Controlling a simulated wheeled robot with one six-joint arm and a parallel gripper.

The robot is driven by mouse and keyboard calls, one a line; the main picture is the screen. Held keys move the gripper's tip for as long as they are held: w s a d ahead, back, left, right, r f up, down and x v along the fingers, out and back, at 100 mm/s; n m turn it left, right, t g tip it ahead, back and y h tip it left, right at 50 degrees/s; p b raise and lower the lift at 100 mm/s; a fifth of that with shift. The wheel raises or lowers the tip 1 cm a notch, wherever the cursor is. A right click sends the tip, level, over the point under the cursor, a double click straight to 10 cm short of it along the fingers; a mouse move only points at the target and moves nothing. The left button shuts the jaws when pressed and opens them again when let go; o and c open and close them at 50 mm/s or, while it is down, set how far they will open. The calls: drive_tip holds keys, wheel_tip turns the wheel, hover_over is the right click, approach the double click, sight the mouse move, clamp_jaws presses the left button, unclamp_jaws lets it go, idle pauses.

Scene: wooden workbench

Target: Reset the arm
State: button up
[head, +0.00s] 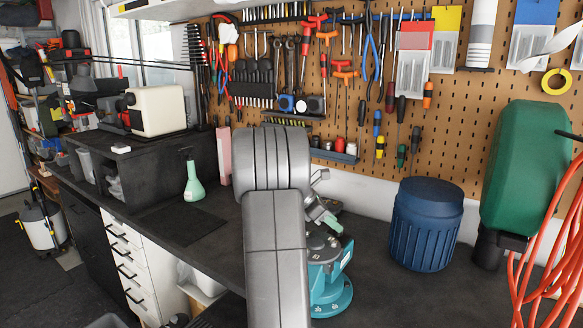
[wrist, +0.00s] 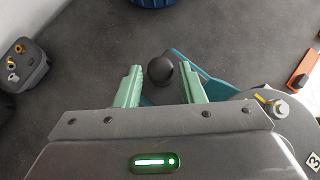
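My gripper (head: 331,223) is above the workbench in the head view, close to a teal bench vise (head: 332,285), and my grey arm covers part of both. In the wrist view, the two green fingers of my gripper (wrist: 160,72) stand apart. A dark round knob (wrist: 160,70) shows between the fingertips, with a gap to each finger, and neither finger appears to grip it. A teal part of the vise (wrist: 205,88) shows behind the right finger.
A blue ribbed bin (head: 426,225) stands right of the vise on the dark worktop (head: 385,300). A green canister (head: 530,165) and orange hose (head: 560,245) are at the right. Tools hang on the pegboard (head: 350,110).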

drive_tip(key=x, duration=0.3)
drive_tip(key=shift+w+a+f, duration=0.1)
drive_tip(key=shift+w+f, duration=0.05)
drive_tip(key=shift+a+n+b, duration=0.25)
drive_tip(key=shift+n+b, duration=0.05)
drive_tip(key=shift+b, duration=0.15)
drive_tip(key=shift+d+r+p, duration=0.15)
drive_tip(key=shift+r+p, duration=0.1)
drive_tip(key=shift+p, duration=0.1)
